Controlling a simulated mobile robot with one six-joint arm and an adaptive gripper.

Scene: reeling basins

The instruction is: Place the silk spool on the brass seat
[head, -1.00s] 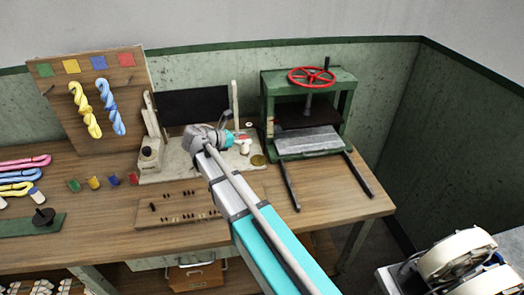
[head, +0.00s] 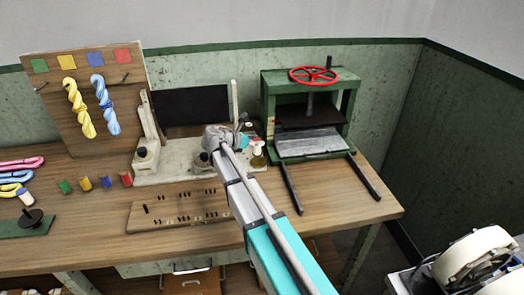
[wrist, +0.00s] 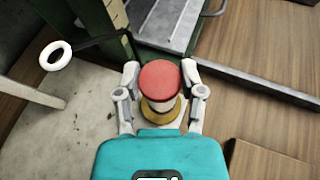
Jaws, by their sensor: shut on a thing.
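The silk spool (wrist: 160,81) has a red top and a pale body; it stands about upright between my fingers in the wrist view. My gripper (wrist: 160,77) is shut on it. The brass seat (wrist: 175,110) is a round gold disc directly below the spool, partly hidden by it. In the head view the pale spool (head: 258,148) shows just over the brass seat (head: 258,161), at the right end of the pale base plate, beside my gripper (head: 247,145). I cannot tell whether the spool touches the seat.
A green press (head: 311,112) with a red wheel and two rails stands close to the right. A white ring (wrist: 56,55) on a dark arm is near the gripper. A pegged wooden board (head: 180,209) lies in front. Small coloured spools (head: 105,181) stand left.

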